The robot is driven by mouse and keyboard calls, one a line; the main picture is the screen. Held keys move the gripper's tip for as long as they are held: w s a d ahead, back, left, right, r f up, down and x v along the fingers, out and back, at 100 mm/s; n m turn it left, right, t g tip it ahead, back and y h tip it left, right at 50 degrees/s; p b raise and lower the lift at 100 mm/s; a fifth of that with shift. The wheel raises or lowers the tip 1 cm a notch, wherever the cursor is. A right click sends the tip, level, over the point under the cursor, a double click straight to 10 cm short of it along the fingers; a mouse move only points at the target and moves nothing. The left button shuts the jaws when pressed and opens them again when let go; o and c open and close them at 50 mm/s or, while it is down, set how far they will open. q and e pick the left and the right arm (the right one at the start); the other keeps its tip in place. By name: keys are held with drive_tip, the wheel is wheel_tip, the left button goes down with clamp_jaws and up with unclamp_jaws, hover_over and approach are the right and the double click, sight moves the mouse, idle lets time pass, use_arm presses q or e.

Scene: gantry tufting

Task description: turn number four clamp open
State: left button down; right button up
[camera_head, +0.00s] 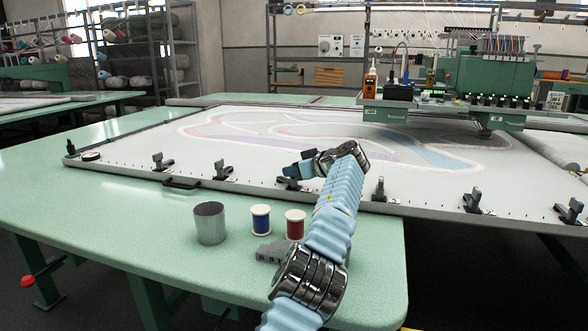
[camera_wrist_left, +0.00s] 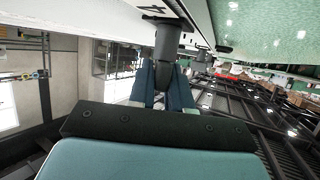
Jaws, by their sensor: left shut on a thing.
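A row of dark clamps lines the near edge of the pale tufting frame (camera_head: 130,165). My left gripper (camera_head: 293,170) reaches over this edge and is at the clamp (camera_head: 289,184) near the middle of the row. In the left wrist view, the two blue fingers (camera_wrist_left: 163,88) are shut on the dark lever (camera_wrist_left: 167,42) of that clamp. A small dark mark, perhaps a numeral, shows on the white surface beside it. The lever's exact angle is hard to tell in the head view. My right gripper is not in view.
Neighbouring clamps stand left (camera_head: 221,171) and right (camera_head: 379,190) of the held one. A metal cup (camera_head: 210,223), a blue spool (camera_head: 261,220), a red spool (camera_head: 295,224) and a grey block (camera_head: 268,252) stand on the green table (camera_head: 130,225). The tufting machine (camera_head: 485,75) is at the back right.

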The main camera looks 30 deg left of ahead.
use_arm(q)
drive_tip(key=c, duration=1.1)
unclamp_jaws()
drive_tip(key=shift+c, duration=0.2)
drive_tip(key=v, duration=1.3)
drive_tip(key=shift+d+b, duration=0.35)
drive_tip(key=shift+b, duration=0.05)
